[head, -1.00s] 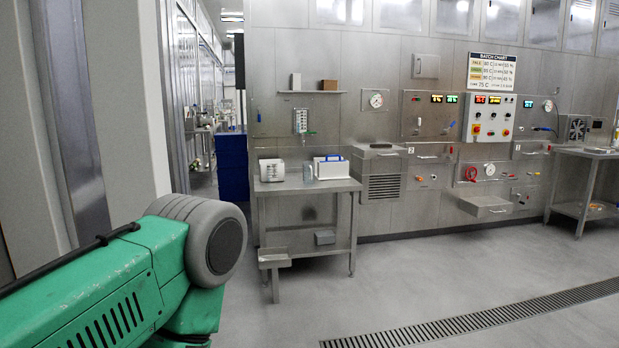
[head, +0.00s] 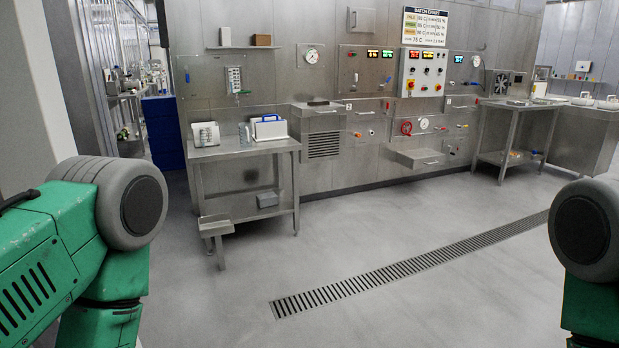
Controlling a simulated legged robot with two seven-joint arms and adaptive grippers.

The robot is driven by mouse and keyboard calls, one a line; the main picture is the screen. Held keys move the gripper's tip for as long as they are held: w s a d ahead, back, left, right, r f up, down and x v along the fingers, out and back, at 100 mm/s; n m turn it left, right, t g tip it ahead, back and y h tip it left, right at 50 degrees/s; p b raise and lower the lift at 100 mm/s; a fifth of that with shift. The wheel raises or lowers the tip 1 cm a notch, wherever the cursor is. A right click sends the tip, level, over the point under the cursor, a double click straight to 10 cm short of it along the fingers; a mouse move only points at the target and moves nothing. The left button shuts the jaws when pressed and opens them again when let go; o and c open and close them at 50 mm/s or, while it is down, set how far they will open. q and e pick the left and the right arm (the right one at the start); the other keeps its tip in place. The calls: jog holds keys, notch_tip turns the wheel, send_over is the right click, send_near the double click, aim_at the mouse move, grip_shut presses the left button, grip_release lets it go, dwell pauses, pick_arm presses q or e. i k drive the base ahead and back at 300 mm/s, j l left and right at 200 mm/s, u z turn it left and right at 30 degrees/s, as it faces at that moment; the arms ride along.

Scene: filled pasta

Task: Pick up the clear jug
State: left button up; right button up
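A small clear jug (head: 244,133) appears to stand on the steel table (head: 240,150) at the left of the wall. It is small and faint at this distance. It stands between a white box-like item (head: 206,135) and a white case with a blue handle (head: 269,129). My two green arms show at the lower left and right edges, far from the table. Neither gripper is in view.
A floor drain grate (head: 400,268) crosses the open grey floor. A low stand (head: 214,228) juts out at the table's front left. A steel drawer (head: 418,158) sticks out from the wall. Another steel table (head: 515,108) stands at the right.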

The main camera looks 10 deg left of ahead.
aim_at(245, 128)
jog(key=i+j+u, duration=0.1)
jog(key=i, duration=1.25)
jog(key=i+u, duration=0.1)
jog(key=i, duration=1.3)
jog(key=i+l+u, duration=0.1)
jog(key=i, duration=1.25)
